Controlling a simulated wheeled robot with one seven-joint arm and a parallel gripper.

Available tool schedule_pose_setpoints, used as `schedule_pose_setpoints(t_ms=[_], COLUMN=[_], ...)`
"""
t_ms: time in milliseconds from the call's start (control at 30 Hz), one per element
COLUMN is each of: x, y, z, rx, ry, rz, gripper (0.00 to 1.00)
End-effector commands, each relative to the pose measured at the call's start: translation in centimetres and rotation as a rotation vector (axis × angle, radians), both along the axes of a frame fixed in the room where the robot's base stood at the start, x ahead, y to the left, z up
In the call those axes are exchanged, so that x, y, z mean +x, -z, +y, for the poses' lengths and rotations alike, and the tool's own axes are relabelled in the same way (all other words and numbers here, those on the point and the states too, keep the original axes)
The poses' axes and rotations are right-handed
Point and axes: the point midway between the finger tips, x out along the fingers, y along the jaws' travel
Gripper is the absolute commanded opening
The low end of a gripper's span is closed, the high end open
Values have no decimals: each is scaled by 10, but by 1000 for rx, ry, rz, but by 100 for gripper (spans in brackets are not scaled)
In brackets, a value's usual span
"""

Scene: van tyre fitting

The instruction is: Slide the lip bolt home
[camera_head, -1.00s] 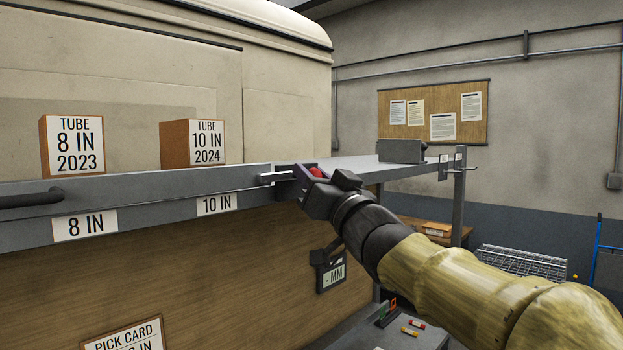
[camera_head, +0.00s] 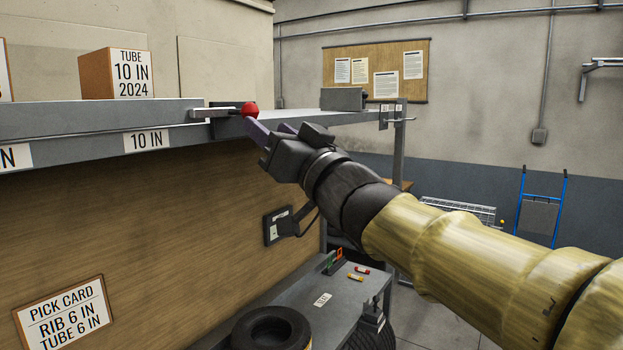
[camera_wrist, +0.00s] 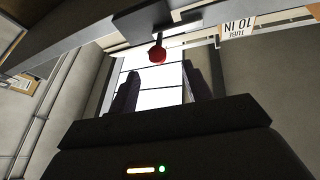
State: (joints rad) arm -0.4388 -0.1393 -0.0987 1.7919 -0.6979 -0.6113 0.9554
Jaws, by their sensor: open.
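The lip bolt shows as a pale metal bar (camera_head: 210,113) with a round red knob (camera_head: 250,109) at its right end. It lies along the grey shelf lip (camera_head: 90,117), just above and right of the "10 IN" label, at a dark bracket. My gripper (camera_head: 268,131) is open and empty, just below and right of the knob. In the wrist view the red knob (camera_wrist: 157,54) hangs beyond the tips of my two spread purple fingers (camera_wrist: 162,82), apart from both. How far the bolt sits in its bracket is hard to tell.
A "TUBE 10 IN 2024" box (camera_head: 118,74) stands on the shelf. A grey block (camera_head: 343,99) sits at the shelf's far end. Below are a grey bench (camera_head: 318,297) and a tyre (camera_head: 271,329). A small panel (camera_head: 277,226) hangs under the arm.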

Motion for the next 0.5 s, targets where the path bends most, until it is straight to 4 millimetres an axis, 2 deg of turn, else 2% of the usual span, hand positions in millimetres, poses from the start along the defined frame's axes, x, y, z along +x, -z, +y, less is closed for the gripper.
schedule_pose_setpoints(t_ms=[33,300,500], x=[-8,-45,-49], y=[8,27,32], z=[-7,-40,-47], rx=[1,0,2], ry=[3,-1,-3], rz=[-1,-3,-6], gripper=[49,49,49])
